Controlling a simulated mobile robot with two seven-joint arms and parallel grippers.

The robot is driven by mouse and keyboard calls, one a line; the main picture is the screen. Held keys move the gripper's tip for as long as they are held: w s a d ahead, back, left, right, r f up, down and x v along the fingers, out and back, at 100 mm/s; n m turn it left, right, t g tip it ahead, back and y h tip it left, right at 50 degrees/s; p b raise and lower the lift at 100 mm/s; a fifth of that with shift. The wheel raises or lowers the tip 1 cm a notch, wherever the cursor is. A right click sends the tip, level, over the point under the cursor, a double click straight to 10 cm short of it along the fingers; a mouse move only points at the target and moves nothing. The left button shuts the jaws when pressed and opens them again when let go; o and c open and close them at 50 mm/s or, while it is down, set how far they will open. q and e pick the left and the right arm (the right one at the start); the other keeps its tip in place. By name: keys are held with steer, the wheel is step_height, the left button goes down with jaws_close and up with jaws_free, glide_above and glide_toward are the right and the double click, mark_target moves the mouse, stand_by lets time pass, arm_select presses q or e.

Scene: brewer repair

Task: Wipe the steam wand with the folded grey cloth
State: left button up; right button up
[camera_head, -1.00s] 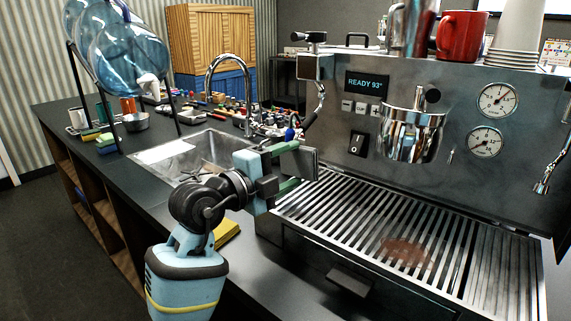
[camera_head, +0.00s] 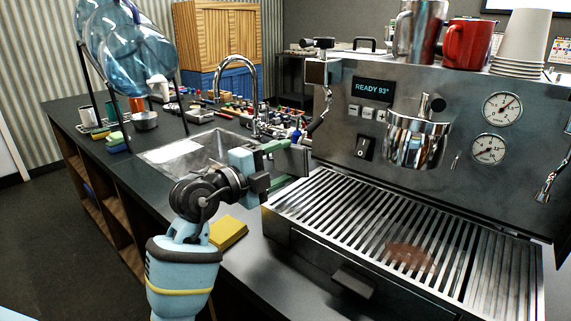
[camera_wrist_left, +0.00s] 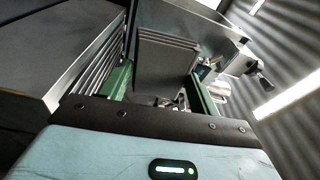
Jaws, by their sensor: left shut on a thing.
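The folded grey cloth (camera_head: 293,161) is held in my left gripper (camera_head: 283,160), at the left end of the coffee machine. In the left wrist view the cloth (camera_wrist_left: 165,62) stands as flat grey layers between the green fingers (camera_wrist_left: 160,88). A thin metal wand (camera_head: 319,120) hangs at the machine's left side, just above and right of the cloth. Its lower end is partly hidden, and I cannot tell whether the cloth touches it. Another thin wand (camera_head: 550,183) hangs at the machine's right edge. My right gripper is not in view.
The slatted drip tray (camera_head: 350,215) with a brown stain lies right of my gripper. A yellow sponge or cloth (camera_head: 228,232) lies on the counter below. The sink (camera_head: 185,152) and tap (camera_head: 254,90) are behind. A red mug (camera_head: 466,45) and cups stand on the machine.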

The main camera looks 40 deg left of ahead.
arm_select(q)
steer(key=shift+s, duration=0.15)
steer(key=shift+p+v, duration=0.55)
steer(key=shift+v, duration=0.8)
steer(key=shift+d+p+v, duration=0.15)
steer(key=shift+p+v, duration=0.05)
steer(key=shift+v, duration=0.55)
steer(key=shift+d+p+v, duration=0.15)
steer(key=shift+d+v, duration=0.05)
steer(key=shift+v, duration=0.55)
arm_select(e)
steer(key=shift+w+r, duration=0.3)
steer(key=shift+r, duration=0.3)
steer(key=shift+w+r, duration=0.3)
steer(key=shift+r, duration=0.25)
arm_select(q)
steer(key=shift+s, duration=0.1)
steer(key=p+v, duration=0.1)
steer(key=v, duration=0.2)
steer(key=shift+d+r, duration=0.1)
steer(key=shift+d, duration=0.1)
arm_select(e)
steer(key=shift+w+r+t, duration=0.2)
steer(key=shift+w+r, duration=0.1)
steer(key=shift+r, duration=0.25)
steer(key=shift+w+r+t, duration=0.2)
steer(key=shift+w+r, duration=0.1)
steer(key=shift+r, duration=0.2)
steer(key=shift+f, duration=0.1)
